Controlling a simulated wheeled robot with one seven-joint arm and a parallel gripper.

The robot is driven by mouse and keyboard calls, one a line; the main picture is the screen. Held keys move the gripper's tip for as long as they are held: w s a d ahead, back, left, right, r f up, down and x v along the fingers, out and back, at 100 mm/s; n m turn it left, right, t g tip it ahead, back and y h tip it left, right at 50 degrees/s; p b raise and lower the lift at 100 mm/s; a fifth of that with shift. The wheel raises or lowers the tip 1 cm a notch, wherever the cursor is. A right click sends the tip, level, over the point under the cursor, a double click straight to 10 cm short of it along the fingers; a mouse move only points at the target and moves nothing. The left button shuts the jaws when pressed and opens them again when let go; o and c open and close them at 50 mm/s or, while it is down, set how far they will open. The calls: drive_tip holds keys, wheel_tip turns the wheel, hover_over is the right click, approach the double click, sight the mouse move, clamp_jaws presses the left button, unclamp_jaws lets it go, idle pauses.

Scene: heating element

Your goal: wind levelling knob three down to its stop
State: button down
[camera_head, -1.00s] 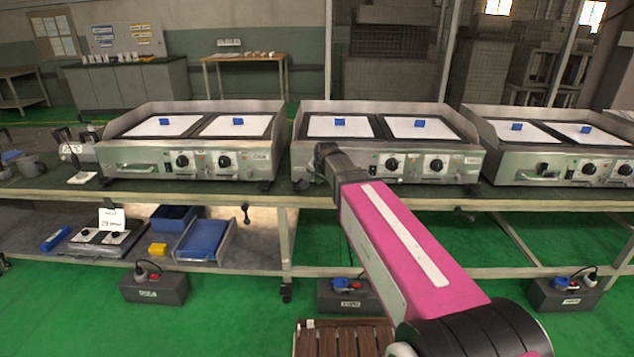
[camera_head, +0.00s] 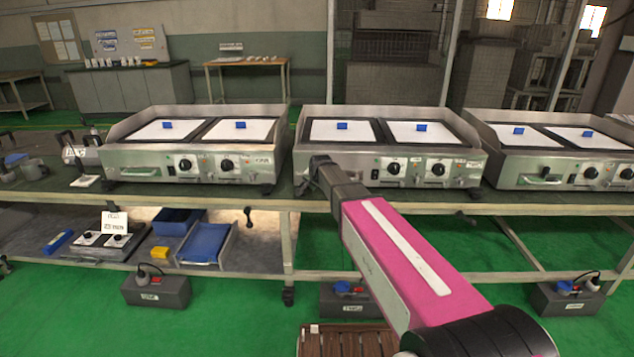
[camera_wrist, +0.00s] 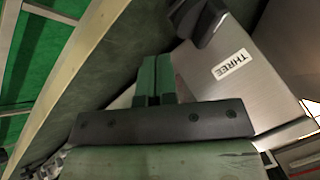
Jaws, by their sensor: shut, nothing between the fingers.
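The middle griddle (camera_head: 345,165) stands on the long bench, with two pans and blue blocks on top. In the wrist view a white label reading THREE (camera_wrist: 232,64) sits on a metal face of an appliance. A dark part (camera_wrist: 205,22) juts out beside that face; it may be a foot or levelling knob, but I cannot tell for sure. My gripper (camera_wrist: 157,62), with green fingers, is shut and empty. Its tips point towards the lower edge of the labelled face. In the head view my wrist hides the front left corner of the middle griddle.
A left griddle (camera_head: 190,170) and a right griddle (camera_head: 540,172) stand on either side. The bench front rail (camera_head: 240,204) runs below them. A blue tray (camera_head: 206,243) lies on the lower shelf. Dark boxes (camera_head: 156,292) stand on the green floor.

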sight(301, 186)
drive_tip(key=shift+w+a+r, duration=0.1)
drive_tip(key=shift+w+a, duration=0.35)
drive_tip(key=shift+a, duration=0.25)
drive_tip(key=shift+w+a, duration=0.45)
drive_tip(key=shift+a, duration=0.2)
drive_tip(key=shift+w, duration=0.9)
idle(0.8)
drive_tip(key=shift+s, duration=0.1)
